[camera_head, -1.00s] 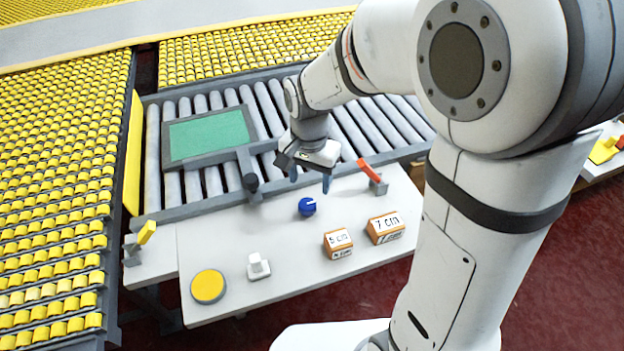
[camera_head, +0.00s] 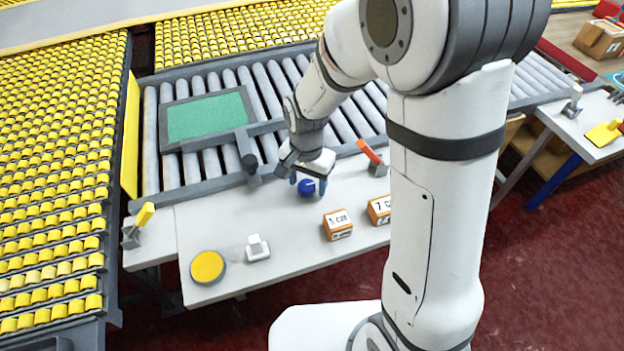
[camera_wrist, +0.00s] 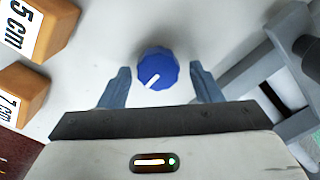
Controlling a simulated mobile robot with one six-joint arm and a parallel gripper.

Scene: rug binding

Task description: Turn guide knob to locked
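The guide knob is a round blue knob (camera_head: 306,187) with a white pointer line, on the white table. In the wrist view the knob (camera_wrist: 158,68) lies between and just ahead of my fingertips, its white line pointing down and left. My gripper (camera_head: 309,184) is open above the knob, one finger on each side. In the wrist view the gripper's blue-grey fingers (camera_wrist: 160,75) show gaps on both sides of the knob. I see no locked mark beside it.
Two orange-brown blocks marked 5 cm (camera_head: 338,224) and 7 cm (camera_head: 379,209) stand close to the right. A red lever (camera_head: 370,152), white switch (camera_head: 257,247), yellow disc (camera_head: 208,267) and black-knobbed handle (camera_head: 250,163) are nearby. Rollers (camera_head: 330,125) lie behind.

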